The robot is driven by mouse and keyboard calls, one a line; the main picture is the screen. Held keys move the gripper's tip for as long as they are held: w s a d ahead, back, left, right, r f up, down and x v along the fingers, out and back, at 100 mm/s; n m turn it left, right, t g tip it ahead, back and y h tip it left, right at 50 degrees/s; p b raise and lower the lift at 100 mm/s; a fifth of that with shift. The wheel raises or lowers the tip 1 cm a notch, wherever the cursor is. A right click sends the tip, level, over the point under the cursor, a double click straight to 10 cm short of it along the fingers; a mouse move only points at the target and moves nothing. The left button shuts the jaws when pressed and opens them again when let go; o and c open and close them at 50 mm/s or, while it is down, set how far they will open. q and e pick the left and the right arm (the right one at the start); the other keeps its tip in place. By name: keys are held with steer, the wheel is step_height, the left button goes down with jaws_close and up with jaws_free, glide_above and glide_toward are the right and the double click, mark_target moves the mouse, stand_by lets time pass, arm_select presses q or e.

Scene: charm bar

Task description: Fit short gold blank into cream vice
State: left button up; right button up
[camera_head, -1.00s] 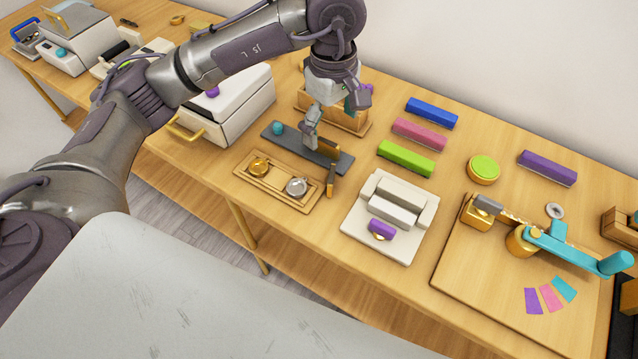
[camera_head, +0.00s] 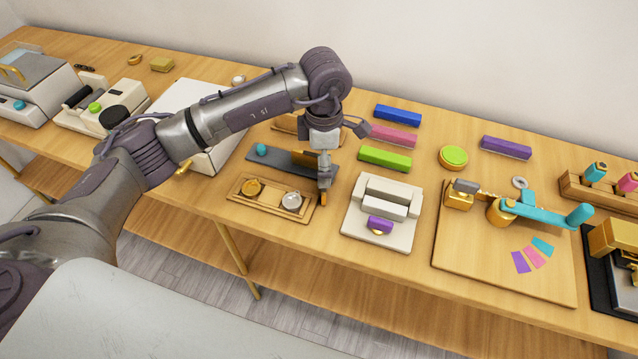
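The cream vice (camera_head: 350,231) stands mid-table with a purple handle (camera_head: 380,225) at its front. No blank shows between its jaws. A short upright gold piece (camera_head: 323,199), which looks like the gold blank, is at the right end of a dark grey tray (camera_head: 277,166). My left gripper (camera_head: 324,184) points down over its upper part and hides it. The fingers are at the gold piece, but I cannot tell whether they are closed on it. A brown-gold block (camera_head: 301,157) is on the dark tray behind. My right gripper is not in view.
A wooden tray (camera_head: 233,193) with gold and silver round pieces lies just left of the gripper. Blue (camera_head: 398,115), pink (camera_head: 394,136) and green (camera_head: 384,158) bars lie behind the vice. A board with a teal lever (camera_head: 548,211) stands right of it.

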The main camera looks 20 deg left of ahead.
arm_select(q)
steer(key=shift+s+d+f+p, duration=0.1)
steer(key=shift+s+f+p, duration=0.1)
steer(key=shift+f+p, duration=0.25)
steer(key=shift+s+d+f+p, duration=0.1)
steer(key=shift+s+f+p, duration=0.15)
steer(key=shift+f, duration=0.3)
step_height(320, 180, down, 2)
steer(key=shift+f+p, duration=0.25)
steer(key=shift+p, duration=0.05)
steer(key=shift+f, duration=0.35)
steer(key=c, duration=1.1)
steer(key=shift+w, duration=0.1)
steer(key=c, duration=0.3)
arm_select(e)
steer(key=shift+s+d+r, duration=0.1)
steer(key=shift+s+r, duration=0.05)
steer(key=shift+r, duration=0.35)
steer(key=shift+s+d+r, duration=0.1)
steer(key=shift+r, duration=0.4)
